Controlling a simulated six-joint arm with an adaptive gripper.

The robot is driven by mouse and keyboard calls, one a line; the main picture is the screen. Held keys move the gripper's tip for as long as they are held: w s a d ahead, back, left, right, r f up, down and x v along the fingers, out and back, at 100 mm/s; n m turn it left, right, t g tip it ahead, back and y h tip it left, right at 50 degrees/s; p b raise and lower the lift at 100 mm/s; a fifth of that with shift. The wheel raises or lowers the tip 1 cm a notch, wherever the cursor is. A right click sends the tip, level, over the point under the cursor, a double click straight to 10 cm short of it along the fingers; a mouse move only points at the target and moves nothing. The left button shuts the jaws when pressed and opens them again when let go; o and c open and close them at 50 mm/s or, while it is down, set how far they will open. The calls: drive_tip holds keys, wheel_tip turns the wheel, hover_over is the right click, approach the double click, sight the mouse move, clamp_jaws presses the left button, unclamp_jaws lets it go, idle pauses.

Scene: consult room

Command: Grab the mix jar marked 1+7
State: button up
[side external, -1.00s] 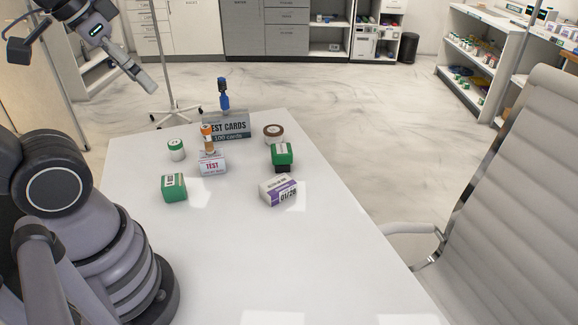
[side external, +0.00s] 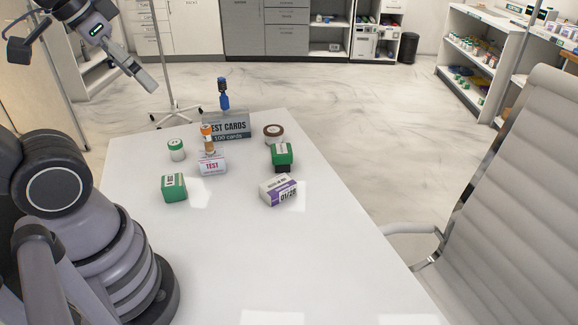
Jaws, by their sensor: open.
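Two round jars stand on the white table (side external: 300,285). One is a white jar with a green-and-white lid (side external: 176,149), at the left of the group. The other is a pale jar with a brown-rimmed lid (side external: 273,133), at the far right of the group. The marks on both are too small to read, so I cannot tell which is 1+7. My gripper (side external: 150,83) is open and empty, up at the upper left, well apart from both jars.
Between the jars stand an orange bottle (side external: 207,140), a TEST box (side external: 212,166) and a TEST CARDS box (side external: 228,127). Green boxes (side external: 173,188) (side external: 282,154) and a purple-white box (side external: 279,190) stand nearer. A chair (side external: 510,190) is at right. The table's near part is clear.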

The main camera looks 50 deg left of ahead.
sight(175, 142)
wheel_tip(175, 142, up, 6)
drive_tip(key=w+a+r+n+t+y, duration=0.1)
drive_tip(key=w+a+n+y, duration=0.2)
drive_tip(key=w+a, duration=0.35)
drive_tip(key=w+a+n+t+y, duration=0.1)
drive_tip(key=w+a+n+y, duration=0.2)
drive_tip(key=a, duration=0.7)
drive_tip(key=w+a+f+n+t+y, duration=0.1)
drive_tip(key=a+f+n+t+y, duration=0.15)
drive_tip(key=a, duration=1.55)
drive_tip(key=shift+m, duration=0.25)
drive_tip(key=f, duration=3.8)
drive_tip(key=shift+w+a+f, duration=0.1)
drive_tip(key=shift+a+f, duration=0.15)
drive_tip(key=shift+f, duration=0.1)
drive_tip(key=x, duration=0.7)
drive_tip(key=shift+w+a+f, duration=0.2)
drive_tip(key=c, duration=1.3)
drive_tip(key=shift+o, duration=0.2)
drive_tip(key=shift+r, duration=0.1)
